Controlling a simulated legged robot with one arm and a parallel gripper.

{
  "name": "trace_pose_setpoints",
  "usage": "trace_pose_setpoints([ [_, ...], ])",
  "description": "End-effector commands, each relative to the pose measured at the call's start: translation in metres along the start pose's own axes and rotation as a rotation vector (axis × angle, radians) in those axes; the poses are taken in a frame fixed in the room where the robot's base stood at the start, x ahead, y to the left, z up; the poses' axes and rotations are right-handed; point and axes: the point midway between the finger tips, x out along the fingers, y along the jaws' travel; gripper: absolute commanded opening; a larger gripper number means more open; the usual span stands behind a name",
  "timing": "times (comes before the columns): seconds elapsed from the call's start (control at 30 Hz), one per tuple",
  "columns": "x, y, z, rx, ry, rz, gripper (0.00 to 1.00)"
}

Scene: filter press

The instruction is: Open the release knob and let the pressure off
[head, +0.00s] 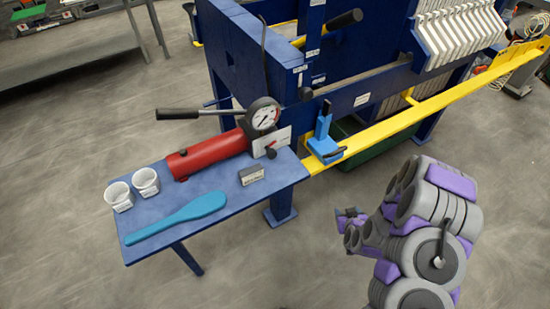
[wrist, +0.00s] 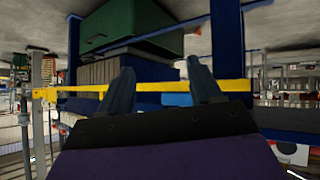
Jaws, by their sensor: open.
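A red hand pump (head: 208,154) lies on the blue side table, with a round gauge (head: 264,116) at its right end and a black lever pointing left. A small dark knob (head: 271,153), which looks like the release knob, sits below the gauge by a white label plate. The needle reading is too small to tell. My gripper (head: 350,217) is in the air right of the table, apart from the pump and knob. In the wrist view, my gripper (wrist: 164,82) is open with nothing between its fingers; the knob cannot be made out there.
A light-blue bracket (head: 324,140) sits by the yellow rail (head: 385,127), between my gripper and the pump. The table (head: 160,215) also holds two white cups (head: 146,181), a blue paddle (head: 180,215) and a small block (head: 251,175). Floor is clear in front.

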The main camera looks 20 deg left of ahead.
Motion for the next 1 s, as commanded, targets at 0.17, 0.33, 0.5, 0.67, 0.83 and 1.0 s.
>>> trace_pose_setpoints([
  [0.17, -0.023, -0.072, -0.068, -0.290, 0.374, -0.185, 0.64],
  [0.33, -0.069, -0.129, -0.107, -0.393, 0.659, -0.315, 0.64],
  [0.5, -0.099, -0.153, -0.121, -0.406, 0.791, -0.375, 0.64],
  [0.67, -0.100, -0.160, -0.127, -0.407, 0.815, -0.385, 0.64],
  [0.83, -0.087, -0.170, -0.135, -0.412, 0.813, -0.388, 0.64],
  [1.0, -0.072, -0.179, -0.148, -0.412, 0.815, -0.384, 0.64],
])
